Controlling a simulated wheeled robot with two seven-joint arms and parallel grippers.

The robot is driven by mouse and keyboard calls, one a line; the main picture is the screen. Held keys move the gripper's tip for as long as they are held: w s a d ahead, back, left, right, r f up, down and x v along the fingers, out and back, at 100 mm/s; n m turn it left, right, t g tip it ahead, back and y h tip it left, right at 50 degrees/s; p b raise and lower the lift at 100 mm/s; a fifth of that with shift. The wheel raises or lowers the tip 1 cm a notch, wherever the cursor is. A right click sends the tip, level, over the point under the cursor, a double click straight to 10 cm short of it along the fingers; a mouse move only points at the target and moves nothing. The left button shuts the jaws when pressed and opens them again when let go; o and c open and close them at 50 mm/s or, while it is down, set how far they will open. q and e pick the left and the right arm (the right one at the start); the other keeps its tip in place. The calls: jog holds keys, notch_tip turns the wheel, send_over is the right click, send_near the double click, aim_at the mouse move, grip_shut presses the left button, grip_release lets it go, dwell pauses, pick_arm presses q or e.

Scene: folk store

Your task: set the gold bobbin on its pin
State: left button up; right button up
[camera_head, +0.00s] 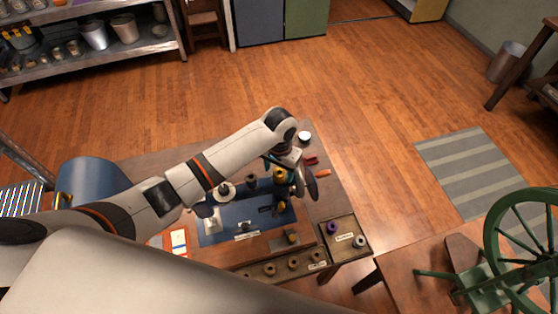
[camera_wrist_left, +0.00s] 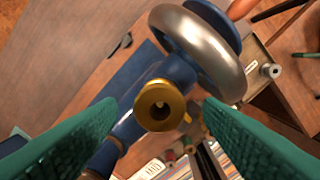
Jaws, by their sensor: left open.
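The gold bobbin (camera_head: 280,175) stands on top of the blue sewing machine (camera_head: 265,187), beside its silver handwheel (camera_wrist_left: 203,50). In the left wrist view the gold bobbin (camera_wrist_left: 160,105) is seen from above, with a pale spot in its central hole. That spot may be the pin, but I cannot tell how far the bobbin sits down on it. My left gripper (camera_head: 283,164) is close above the bobbin. Its two green fingers are spread apart, one on each side, with visible gaps to the bobbin. My right gripper is not in view.
A wooden tray (camera_head: 347,251) at the table's right end holds a purple spool (camera_head: 332,228) and a grey spool (camera_head: 359,241). A rack (camera_head: 280,268) with several spools lies along the front.

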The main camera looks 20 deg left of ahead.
pick_arm(q)
notch_tip(320, 180, up, 12)
jog(key=b, duration=0.2)
jog(key=shift+f, duration=0.25)
dwell(0.4)
